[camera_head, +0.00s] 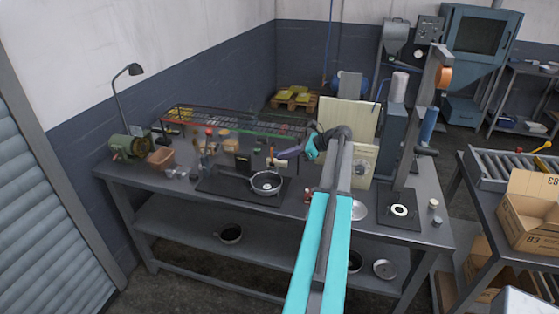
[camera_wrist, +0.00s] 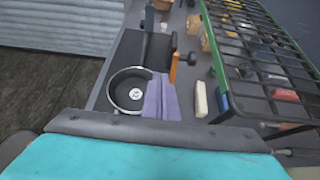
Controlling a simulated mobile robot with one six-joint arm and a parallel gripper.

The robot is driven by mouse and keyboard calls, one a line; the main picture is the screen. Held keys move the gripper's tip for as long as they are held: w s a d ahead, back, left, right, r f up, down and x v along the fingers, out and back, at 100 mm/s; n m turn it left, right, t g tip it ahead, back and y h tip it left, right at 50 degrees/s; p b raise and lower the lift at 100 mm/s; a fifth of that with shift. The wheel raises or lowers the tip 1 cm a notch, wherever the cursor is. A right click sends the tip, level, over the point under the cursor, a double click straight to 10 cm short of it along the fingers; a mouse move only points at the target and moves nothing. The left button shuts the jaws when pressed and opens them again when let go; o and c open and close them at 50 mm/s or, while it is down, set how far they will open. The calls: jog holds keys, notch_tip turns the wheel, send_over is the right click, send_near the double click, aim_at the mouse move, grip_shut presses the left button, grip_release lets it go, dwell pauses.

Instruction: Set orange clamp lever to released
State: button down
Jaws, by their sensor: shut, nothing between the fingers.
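The orange clamp lever (camera_wrist: 174,67) stands upright in the wrist view, just beyond my fingertips, beside a dark clamp body with a black knob. A round pan (camera_wrist: 130,90) with a bright metal rim lies to the left of the lever; it also shows on the bench in the head view (camera_head: 266,187). My gripper (camera_wrist: 164,82) has purple fingers, shut and empty, overlapping the pan's right edge in the wrist view. In the head view my gripper (camera_head: 285,155) is above and behind the pan. Whether the fingers touch the lever cannot be told.
A wire rack (camera_wrist: 265,60) with a green edge stands close on the right in the wrist view. A white block (camera_wrist: 200,98) lies between it and my fingers. A desk lamp (camera_head: 130,70) and a green machine (camera_head: 125,146) stand at the bench's left end.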

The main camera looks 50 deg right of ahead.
jog(key=b+v, duration=0.3)
jog(key=v, duration=0.7)
jog(key=shift+s, duration=0.25)
jog(key=shift+d, duration=0.1)
